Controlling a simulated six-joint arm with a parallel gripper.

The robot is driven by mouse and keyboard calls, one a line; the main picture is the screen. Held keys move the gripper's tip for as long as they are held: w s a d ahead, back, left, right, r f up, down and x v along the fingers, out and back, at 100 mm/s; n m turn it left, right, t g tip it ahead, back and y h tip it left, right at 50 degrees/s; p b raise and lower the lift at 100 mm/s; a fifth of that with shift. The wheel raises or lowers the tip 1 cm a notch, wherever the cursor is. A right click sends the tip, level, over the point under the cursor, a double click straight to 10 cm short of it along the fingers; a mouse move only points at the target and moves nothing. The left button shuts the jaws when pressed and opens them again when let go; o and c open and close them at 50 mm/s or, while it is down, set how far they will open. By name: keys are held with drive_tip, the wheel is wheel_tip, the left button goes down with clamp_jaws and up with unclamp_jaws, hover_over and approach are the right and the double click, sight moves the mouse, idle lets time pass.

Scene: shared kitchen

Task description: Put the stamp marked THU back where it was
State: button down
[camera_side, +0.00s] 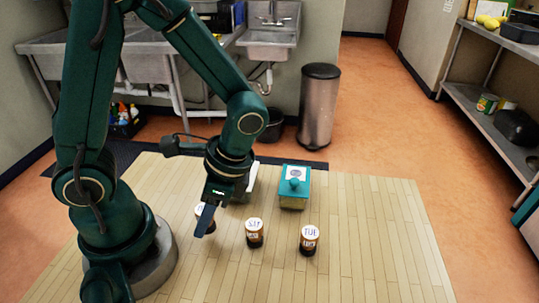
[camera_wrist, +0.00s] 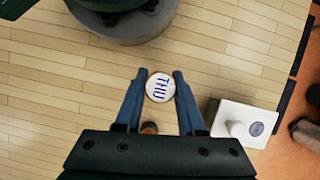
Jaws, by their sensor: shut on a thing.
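The stamp marked THU (camera_wrist: 160,88) has a round white top with blue letters. My gripper (camera_wrist: 159,73) is shut on it, with a blue finger on each side. In the side view the front finger of my gripper (camera_side: 205,220) covers much of this stamp, and I cannot tell whether its base touches the table. A brown stamp whose white top seems to read SAT (camera_side: 254,232) stands upright to the right of my gripper. Another brown stamp, marked TUE (camera_side: 309,240), stands upright farther right.
A teal box (camera_side: 293,199) with a knob and pale label stands behind the stamps. A white box (camera_wrist: 225,112) with a knob lies beside my gripper, mostly hidden in the side view. The wooden table (camera_side: 380,230) is clear on the right.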

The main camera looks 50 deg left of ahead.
drive_tip(key=shift+f, duration=1.2)
drive_tip(key=shift+f, duration=0.1)
drive_tip(key=c, duration=0.5)
unclamp_jaws()
drive_tip(key=w+r+n+t+h, duration=0.1)
drive_tip(key=r+n+t, duration=0.1)
drive_tip(key=r, duration=0.3)
drive_tip(key=r+n+t+h, duration=0.1)
drive_tip(key=r+n+t, duration=0.1)
drive_tip(key=r+t, duration=0.2)
drive_tip(key=w+d+r+n+t, duration=0.1)
drive_tip(key=r+n+t, duration=0.2)
drive_tip(key=r, duration=0.3)
drive_tip(key=shift+w+d+h, duration=0.1)
drive_tip(key=shift+w+h, duration=0.25)
drive_tip(key=shift+h, duration=0.05)
